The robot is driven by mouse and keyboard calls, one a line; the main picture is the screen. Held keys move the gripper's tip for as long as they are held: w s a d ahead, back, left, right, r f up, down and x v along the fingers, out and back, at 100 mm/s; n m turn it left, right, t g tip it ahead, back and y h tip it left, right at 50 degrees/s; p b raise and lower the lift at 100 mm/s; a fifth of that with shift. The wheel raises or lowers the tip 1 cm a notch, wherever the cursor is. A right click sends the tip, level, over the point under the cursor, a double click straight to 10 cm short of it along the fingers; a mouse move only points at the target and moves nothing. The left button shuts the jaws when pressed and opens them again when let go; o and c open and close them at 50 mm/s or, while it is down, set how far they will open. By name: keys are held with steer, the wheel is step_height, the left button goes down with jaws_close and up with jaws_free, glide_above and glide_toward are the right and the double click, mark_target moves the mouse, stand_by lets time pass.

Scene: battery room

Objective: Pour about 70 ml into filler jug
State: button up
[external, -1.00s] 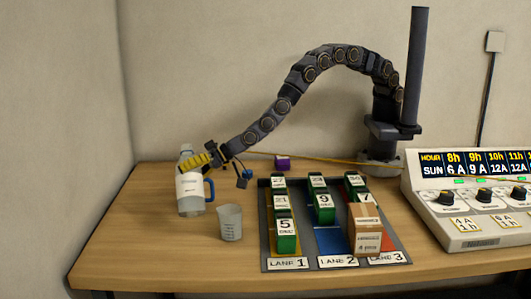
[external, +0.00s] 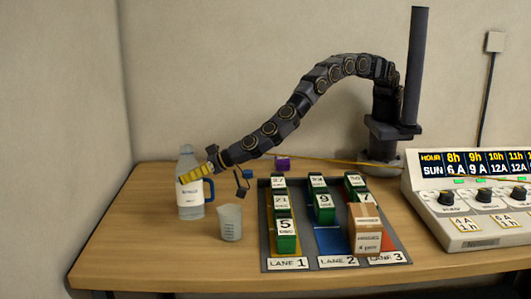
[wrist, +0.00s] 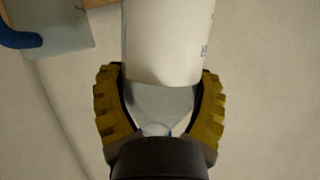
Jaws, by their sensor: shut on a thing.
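A clear bottle with a white label (external: 190,194) stands about upright at the left of the table. My gripper (external: 196,174) has its yellow fingers across the bottle's upper part. In the wrist view the fingers (wrist: 160,105) close around the bottle's shoulder, and its white label (wrist: 168,40) lies beyond them. A blue handle (external: 210,190) shows just right of the bottle; it also shows in the wrist view (wrist: 18,37), beside a greyish see-through body (wrist: 65,25). This looks like a jug with most of its body hidden. Any liquid level cannot be told.
A small clear measuring beaker (external: 230,223) stands right of the bottle. A grey lane tray (external: 309,262) with several green blocks and a cardboard box (external: 366,228) lies further right. A purple block (external: 283,164) sits behind; a control panel (external: 470,200) stands far right.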

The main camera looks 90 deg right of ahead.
steer(key=shift+a+r+n+t+h, duration=0.15)
steer(key=shift+n+h, duration=0.25)
steer(key=shift+n, duration=0.1)
steer(key=shift+a+r+n+t+h, duration=0.1)
steer(key=shift+a+n+t+h, duration=0.05)
steer(key=shift+n+h, duration=0.3)
stand_by(1.5)
